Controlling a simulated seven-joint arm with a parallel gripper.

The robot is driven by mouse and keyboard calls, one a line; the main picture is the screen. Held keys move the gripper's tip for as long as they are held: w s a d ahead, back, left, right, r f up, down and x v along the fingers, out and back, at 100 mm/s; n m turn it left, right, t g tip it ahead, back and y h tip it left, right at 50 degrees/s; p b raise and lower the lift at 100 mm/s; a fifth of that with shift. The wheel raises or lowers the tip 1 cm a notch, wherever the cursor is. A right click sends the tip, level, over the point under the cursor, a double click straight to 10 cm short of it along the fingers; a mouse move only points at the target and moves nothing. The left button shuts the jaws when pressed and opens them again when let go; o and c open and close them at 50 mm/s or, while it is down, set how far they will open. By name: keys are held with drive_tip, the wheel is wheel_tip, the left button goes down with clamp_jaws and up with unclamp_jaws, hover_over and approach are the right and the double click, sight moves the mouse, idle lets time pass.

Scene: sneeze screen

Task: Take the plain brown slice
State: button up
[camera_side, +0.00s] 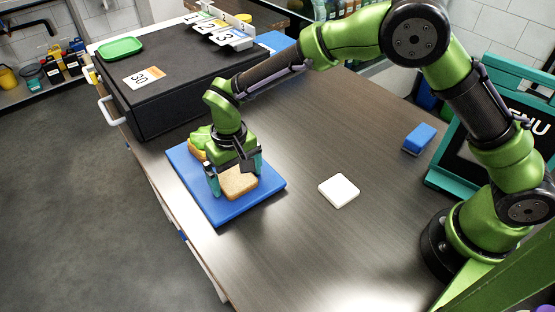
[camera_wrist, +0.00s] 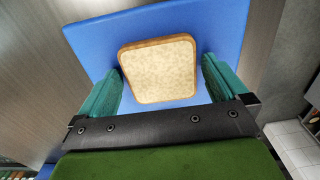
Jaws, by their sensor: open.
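A plain brown bread slice (camera_side: 238,183) lies on a blue board (camera_side: 218,212) on the counter. In the wrist view the slice (camera_wrist: 158,70) lies flat between the two teal fingers, with blue board showing on both sides of it. My gripper (camera_side: 235,178) is open, pointing down over the board with one finger to each side of the slice. It also shows in the wrist view (camera_wrist: 162,85). Whether the fingertips reach down to the board I cannot tell. Behind my gripper, a slice with green lettuce on it (camera_side: 200,141) sits at the board's far left, partly hidden.
A white square block (camera_side: 339,191) and a blue block (camera_side: 419,138) lie on the counter to the right. A black box (camera_side: 175,95) with a green tray (camera_side: 120,48) on top stands behind the board. The counter between board and white block is clear.

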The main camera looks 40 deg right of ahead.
drive_tip(key=c, duration=0.8)
drive_tip(key=shift+c, duration=0.2)
drive_tip(key=shift+r, duration=0.1)
